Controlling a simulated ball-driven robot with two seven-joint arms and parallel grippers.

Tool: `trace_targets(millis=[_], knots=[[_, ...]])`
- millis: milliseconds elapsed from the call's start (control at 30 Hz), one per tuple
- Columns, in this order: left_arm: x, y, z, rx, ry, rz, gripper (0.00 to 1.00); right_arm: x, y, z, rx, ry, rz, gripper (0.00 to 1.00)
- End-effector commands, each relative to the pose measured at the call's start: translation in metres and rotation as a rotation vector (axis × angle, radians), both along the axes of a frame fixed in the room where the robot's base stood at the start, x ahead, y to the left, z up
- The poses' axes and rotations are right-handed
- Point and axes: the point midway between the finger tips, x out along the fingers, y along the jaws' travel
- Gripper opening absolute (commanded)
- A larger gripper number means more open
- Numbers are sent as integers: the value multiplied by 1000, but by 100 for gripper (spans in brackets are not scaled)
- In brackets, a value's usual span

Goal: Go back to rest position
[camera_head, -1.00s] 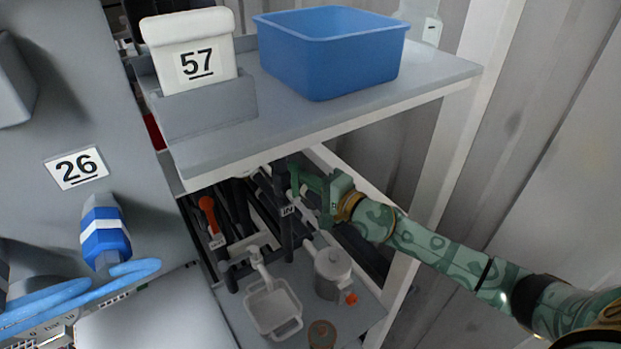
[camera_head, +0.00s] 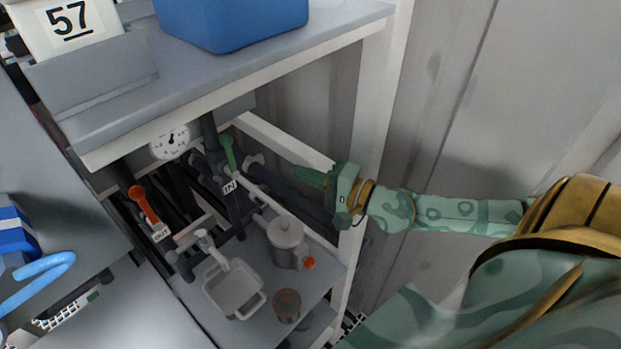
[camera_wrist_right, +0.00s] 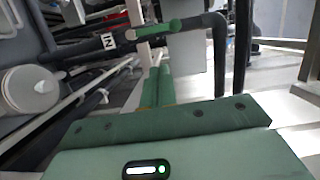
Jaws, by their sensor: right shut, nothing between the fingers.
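My right gripper (camera_head: 304,176) is shut and empty, its green fingers pointing left in front of the shelf frame in the head view. In the right wrist view its closed fingers (camera_wrist_right: 158,86) show at the middle. A green valve handle (camera_head: 229,152) on the pipe marked IN stands to the left of the fingertips, apart from them. The same handle shows in the right wrist view (camera_wrist_right: 160,29), beyond the fingertips. My left gripper is not in view.
A shelf (camera_head: 330,27) with a blue bin (camera_head: 235,25) and a white box marked 57 (camera_head: 68,28) hangs above. A round gauge (camera_head: 170,141), an orange handle (camera_head: 143,204), a lidded pot (camera_head: 286,240) and a white tray (camera_head: 234,288) are below.

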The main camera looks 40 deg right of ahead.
Motion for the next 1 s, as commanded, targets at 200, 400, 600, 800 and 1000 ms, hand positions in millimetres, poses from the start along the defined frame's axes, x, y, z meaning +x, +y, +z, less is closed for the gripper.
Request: trace_targets(millis=[200,400,600,800,1000], knots=[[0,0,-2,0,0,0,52,-11,-4,1,0,0,2,0],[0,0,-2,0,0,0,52,-11,-3,4,75,9,-17,0],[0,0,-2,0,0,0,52,-20,-13,26,968,99,-237,0],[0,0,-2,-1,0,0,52,-61,-50,-8,2297,70,-572,0],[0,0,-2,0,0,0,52,-112,-40,-61,-2909,178,776,0]])
